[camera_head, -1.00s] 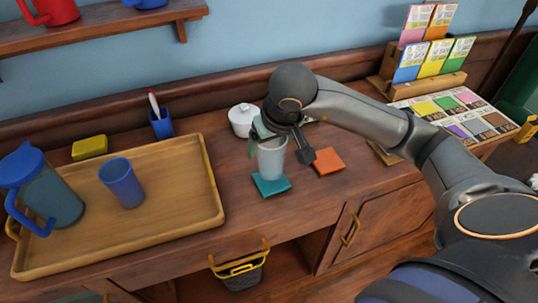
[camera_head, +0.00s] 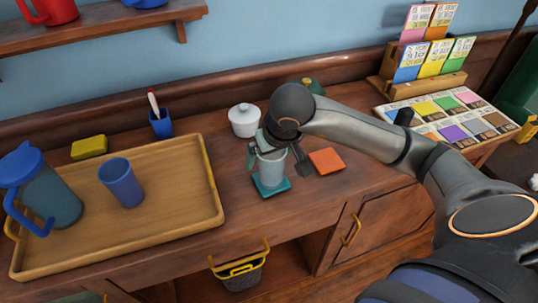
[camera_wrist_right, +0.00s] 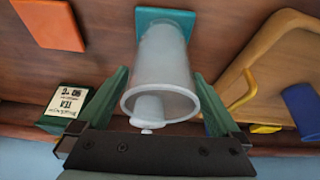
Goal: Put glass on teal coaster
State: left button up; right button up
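The glass (camera_head: 271,172) is a pale, translucent tumbler. It stands upright on the teal coaster (camera_head: 285,188), its base appearing to touch it. The glass (camera_wrist_right: 163,65) and part of the teal coaster (camera_wrist_right: 170,18) also show in the right wrist view. My right gripper (camera_head: 277,160) has one finger on each side of the glass; its two green fingers (camera_wrist_right: 161,85) sit close against the glass walls and appear closed on it. Any thin gap there is hard to judge. My left gripper is in neither current view.
An orange coaster (camera_head: 326,161) lies right of the glass. A white lidded pot (camera_head: 244,120) stands behind. At left, a wooden tray (camera_head: 170,215) holds a blue cup (camera_head: 121,183) and pitcher (camera_head: 45,190). Cards (camera_head: 450,117) lie at right. Bare counter separates tray and teal coaster.

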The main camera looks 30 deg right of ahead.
jog(key=shift+r+p, duration=0.3)
jog(key=shift+p, duration=0.1)
jog(key=v, duration=1.1)
jog(key=shift+s+r, duration=0.15)
jog(key=shift+r, duration=0.25)
